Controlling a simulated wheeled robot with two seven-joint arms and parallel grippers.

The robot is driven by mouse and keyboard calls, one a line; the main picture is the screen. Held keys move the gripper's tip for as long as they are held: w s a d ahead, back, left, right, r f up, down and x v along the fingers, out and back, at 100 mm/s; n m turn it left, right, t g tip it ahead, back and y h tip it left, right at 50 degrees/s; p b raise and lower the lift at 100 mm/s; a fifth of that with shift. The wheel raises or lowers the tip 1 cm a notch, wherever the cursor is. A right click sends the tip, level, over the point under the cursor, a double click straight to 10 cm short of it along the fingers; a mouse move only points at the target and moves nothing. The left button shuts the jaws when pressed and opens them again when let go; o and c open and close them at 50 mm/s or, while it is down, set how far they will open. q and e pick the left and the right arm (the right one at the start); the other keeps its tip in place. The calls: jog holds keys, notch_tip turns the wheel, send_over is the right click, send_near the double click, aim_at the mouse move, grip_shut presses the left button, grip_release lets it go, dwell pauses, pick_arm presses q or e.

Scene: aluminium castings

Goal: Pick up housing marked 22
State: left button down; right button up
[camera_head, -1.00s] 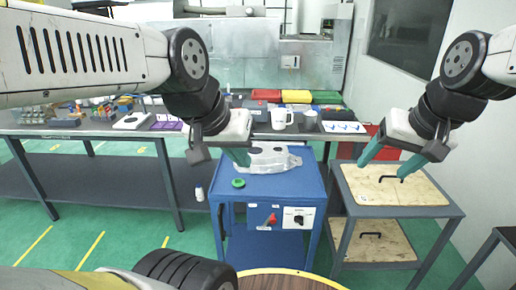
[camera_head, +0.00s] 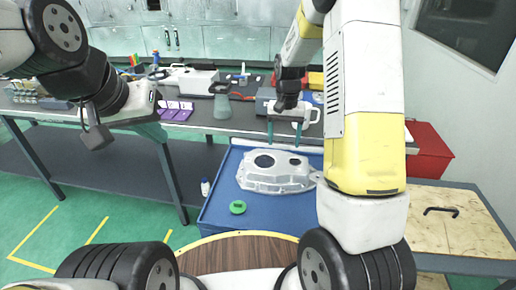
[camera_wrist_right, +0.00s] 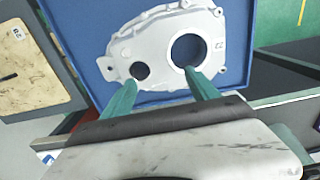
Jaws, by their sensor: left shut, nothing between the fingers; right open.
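The housing (camera_head: 275,172), a silver-grey casting with a large and a small round hole, lies on the blue cart top (camera_head: 222,205). In the right wrist view the housing (camera_wrist_right: 165,40) bears a small white tag (camera_wrist_right: 219,44) that seems to read 22. My right gripper (camera_head: 284,132) is open and empty, its green fingers pointing down at the housing's far side. In the wrist view its fingertips (camera_wrist_right: 165,78) overlap the housing's edge by the two holes; contact cannot be told. My left gripper (camera_head: 155,130) is shut and empty, left of the cart and away from the housing.
A wood-topped cart (camera_head: 440,222) stands right, near a red box (camera_head: 428,150).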

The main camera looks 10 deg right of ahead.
aim_at(282, 161)
jog(key=f, duration=0.7)
jog(key=shift+s+f, duration=0.2)
jog(key=shift+f, duration=0.2)
grip_shut()
jog(key=shift+a+r, duration=0.1)
jog(key=shift+r, duration=0.05)
